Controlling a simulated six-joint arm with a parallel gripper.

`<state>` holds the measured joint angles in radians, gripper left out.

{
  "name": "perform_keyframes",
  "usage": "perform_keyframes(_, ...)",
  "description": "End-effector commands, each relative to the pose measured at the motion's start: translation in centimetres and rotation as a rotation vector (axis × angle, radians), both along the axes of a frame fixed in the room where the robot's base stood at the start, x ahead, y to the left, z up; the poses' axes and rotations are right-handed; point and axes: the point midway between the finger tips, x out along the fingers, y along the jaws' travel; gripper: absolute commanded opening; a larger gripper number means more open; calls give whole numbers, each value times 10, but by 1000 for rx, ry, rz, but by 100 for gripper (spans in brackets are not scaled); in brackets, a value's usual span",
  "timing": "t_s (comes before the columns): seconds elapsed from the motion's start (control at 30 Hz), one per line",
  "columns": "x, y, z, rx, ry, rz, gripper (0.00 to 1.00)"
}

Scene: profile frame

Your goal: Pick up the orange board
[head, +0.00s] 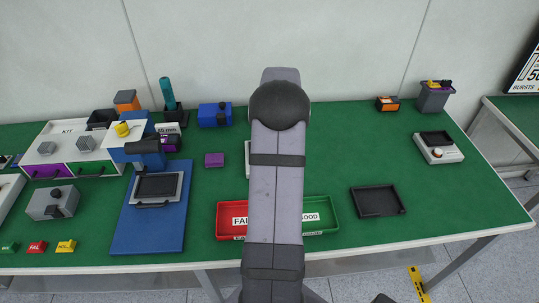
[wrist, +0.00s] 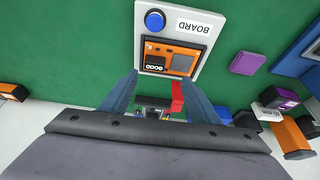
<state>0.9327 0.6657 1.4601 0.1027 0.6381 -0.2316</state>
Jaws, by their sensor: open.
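The orange board (wrist: 166,58) lies in a white holder (wrist: 152,33) with a blue button and a label reading BOARD, in the wrist view. The board carries a grey square and a dark block with digits. My gripper (wrist: 163,78) is open, with its two blue-grey fingers on either side of the board's near end and nothing visibly held. I cannot tell how high the fingers are above the board. In the head view my arm hides the gripper and the board; only a strip of the white holder (head: 247,158) shows.
A red bin (head: 225,232) and a green GOOD bin (head: 329,214) stand in front, partly behind my arm. A black tray (head: 378,201) lies to the right. A purple block (head: 214,160) and a blue mat (head: 128,232) with a fixture are to the left.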

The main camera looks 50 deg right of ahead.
Motion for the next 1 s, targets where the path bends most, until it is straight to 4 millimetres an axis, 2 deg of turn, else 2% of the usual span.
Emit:
perform_keyframes(0.1,-4,-10,-3,-6,-5,-14,56)
perform_keyframes(0.77,3,-16,-26,-5,-4,-13,56)
perform_keyframes(1.0,6,-23,-48,-5,-3,-12,56)
